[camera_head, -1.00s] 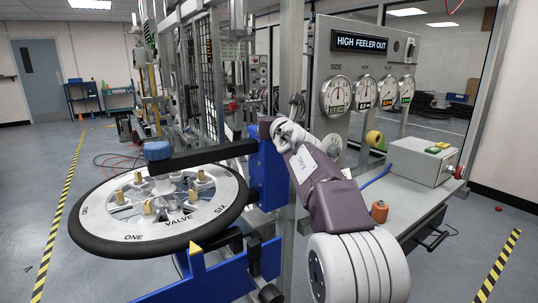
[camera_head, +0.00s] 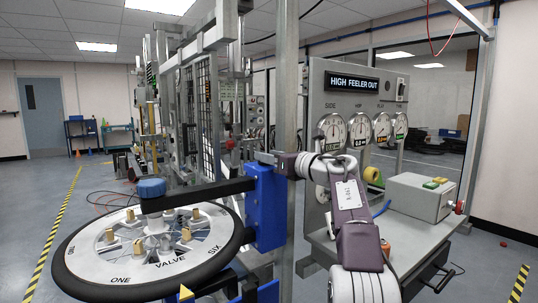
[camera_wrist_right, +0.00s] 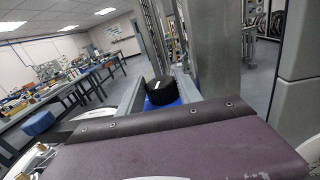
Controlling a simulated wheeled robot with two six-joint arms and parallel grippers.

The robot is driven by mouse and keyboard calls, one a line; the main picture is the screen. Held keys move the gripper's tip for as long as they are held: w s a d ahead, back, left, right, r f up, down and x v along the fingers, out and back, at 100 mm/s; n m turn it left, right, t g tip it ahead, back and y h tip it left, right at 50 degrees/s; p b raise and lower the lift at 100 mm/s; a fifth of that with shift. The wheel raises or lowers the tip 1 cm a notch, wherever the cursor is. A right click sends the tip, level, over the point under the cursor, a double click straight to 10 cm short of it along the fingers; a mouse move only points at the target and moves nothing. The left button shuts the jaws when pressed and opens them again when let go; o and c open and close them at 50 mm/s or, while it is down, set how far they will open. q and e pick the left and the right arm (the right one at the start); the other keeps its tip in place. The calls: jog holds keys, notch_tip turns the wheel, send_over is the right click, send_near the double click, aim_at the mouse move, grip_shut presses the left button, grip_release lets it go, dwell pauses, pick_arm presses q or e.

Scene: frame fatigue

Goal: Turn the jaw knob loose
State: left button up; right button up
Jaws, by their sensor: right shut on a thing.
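The jaw knob (camera_wrist_right: 163,92) is a black cylinder with a white mark, on a blue part, in the middle of the right wrist view. My right gripper (camera_wrist_right: 162,95) has its two grey fingers on either side of the knob and is shut on it. In the head view my right gripper (camera_head: 270,158) reaches the top of the blue clamp block (camera_head: 267,208); its fingertips and the knob are hidden there. A spoked wheel (camera_head: 100,262) with a black tyre and brass pieces lies flat to the left. My left gripper is not in view.
A black bar (camera_head: 205,192) with a blue cap (camera_head: 152,187) reaches over the wheel hub. A metal post (camera_head: 288,100) stands close behind my gripper. A gauge panel (camera_head: 345,108) reads "HIGH FEELER OUT". A grey control box (camera_head: 418,197) sits on the bench at right.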

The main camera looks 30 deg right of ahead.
jog(key=shift+f, duration=0.3)
jog(key=o, duration=1.2)
jog(key=shift+o, duration=0.8)
jog(key=shift+r, duration=0.1)
jog(key=shift+a+r, duration=0.1)
jog(key=shift+r, duration=0.1)
